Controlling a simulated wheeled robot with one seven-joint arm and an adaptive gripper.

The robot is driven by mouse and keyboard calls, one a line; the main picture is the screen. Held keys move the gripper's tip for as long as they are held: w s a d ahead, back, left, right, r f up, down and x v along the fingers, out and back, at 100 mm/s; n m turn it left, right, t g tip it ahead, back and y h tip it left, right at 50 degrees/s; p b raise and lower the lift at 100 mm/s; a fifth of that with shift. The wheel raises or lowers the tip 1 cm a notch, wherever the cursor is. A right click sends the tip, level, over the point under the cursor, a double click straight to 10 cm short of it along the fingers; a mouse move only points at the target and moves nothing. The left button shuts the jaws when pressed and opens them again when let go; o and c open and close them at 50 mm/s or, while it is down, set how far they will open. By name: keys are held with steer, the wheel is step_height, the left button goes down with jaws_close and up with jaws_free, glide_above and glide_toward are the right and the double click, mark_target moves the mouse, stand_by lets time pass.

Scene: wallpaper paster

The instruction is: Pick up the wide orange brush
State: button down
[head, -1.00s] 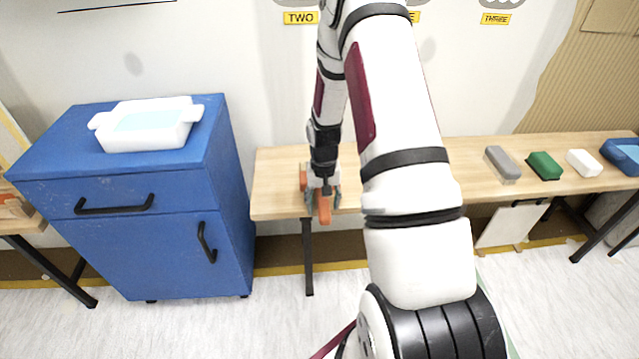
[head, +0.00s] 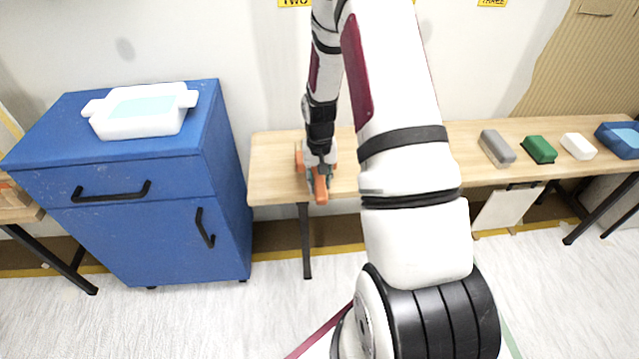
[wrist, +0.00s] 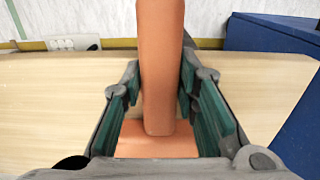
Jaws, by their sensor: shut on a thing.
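The wide orange brush (head: 320,187) is at the left end of the wooden table, partly hidden by my gripper in the head view. In the wrist view its long orange handle (wrist: 160,70) runs between my fingers, with a wider orange part (wrist: 158,142) below it. My gripper (wrist: 161,95) is shut on the handle, with teal finger pads on both sides. It also shows from above in the head view (head: 319,170). I cannot tell whether the brush touches the table.
A blue cabinet (head: 130,225) with a white tray (head: 140,110) on top stands left of the wooden table (head: 270,165). To the right on the table are a grey block (head: 497,148), a green block (head: 539,150), a white block (head: 578,146) and a blue tray (head: 622,150).

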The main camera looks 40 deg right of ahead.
steer(key=shift+r, duration=0.85)
steer(key=s+a+r+p, duration=0.1)
steer(key=s+p, duration=0.1)
steer(key=s, duration=1.4)
steer(key=shift+r, duration=0.15)
